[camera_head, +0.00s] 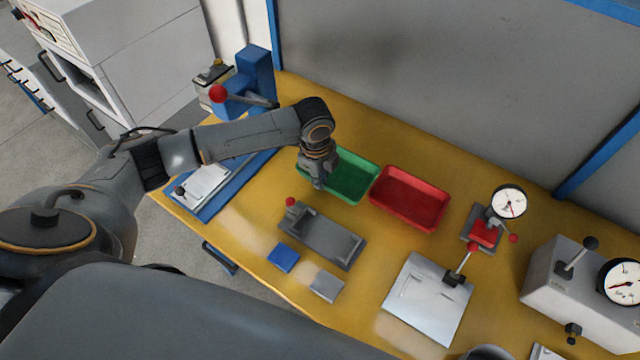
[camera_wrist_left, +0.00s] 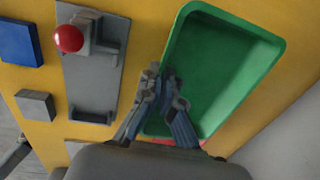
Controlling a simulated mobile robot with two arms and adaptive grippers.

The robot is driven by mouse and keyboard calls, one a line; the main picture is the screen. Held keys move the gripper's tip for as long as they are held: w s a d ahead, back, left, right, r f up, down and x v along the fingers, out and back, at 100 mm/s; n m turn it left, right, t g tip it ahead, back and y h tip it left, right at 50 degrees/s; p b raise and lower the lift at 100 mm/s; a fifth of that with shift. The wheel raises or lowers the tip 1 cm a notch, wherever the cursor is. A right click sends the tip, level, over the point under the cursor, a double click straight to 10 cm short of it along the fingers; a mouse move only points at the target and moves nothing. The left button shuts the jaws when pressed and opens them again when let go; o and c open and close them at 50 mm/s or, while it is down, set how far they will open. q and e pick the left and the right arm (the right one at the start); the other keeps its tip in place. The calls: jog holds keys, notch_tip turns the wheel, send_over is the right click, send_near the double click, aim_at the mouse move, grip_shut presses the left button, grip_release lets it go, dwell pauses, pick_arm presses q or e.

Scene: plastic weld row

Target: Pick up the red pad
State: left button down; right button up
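A small red pad (camera_head: 484,233) sits on the base of the dial gauge stand, right of the red tray in the head view. I cannot make it out in the left wrist view. My left gripper (camera_head: 318,184) hangs over the near left part of the green tray, well to the left of the red pad. In the left wrist view the fingers of my left gripper (camera_wrist_left: 161,74) come together at the tips beside the green tray's edge, with nothing seen between them. My right gripper is not in view.
The green tray (camera_head: 352,178) and red tray (camera_head: 411,199) stand at the back. A grey fixture (camera_head: 322,238) with a red ball knob, a blue pad (camera_head: 283,257) and a grey pad (camera_head: 327,286) lie in front. A metal plate (camera_head: 427,300) with a lever stands near the gauge stand.

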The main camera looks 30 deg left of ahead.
pick_arm(q)
jog(key=shift+w+a+f+p, duration=0.15)
jog(key=shift+f+p, duration=0.4)
jog(key=shift+f, duration=1.3)
jog(key=shift+f, duration=0.1)
jog(key=c, duration=1.5)
grip_release()
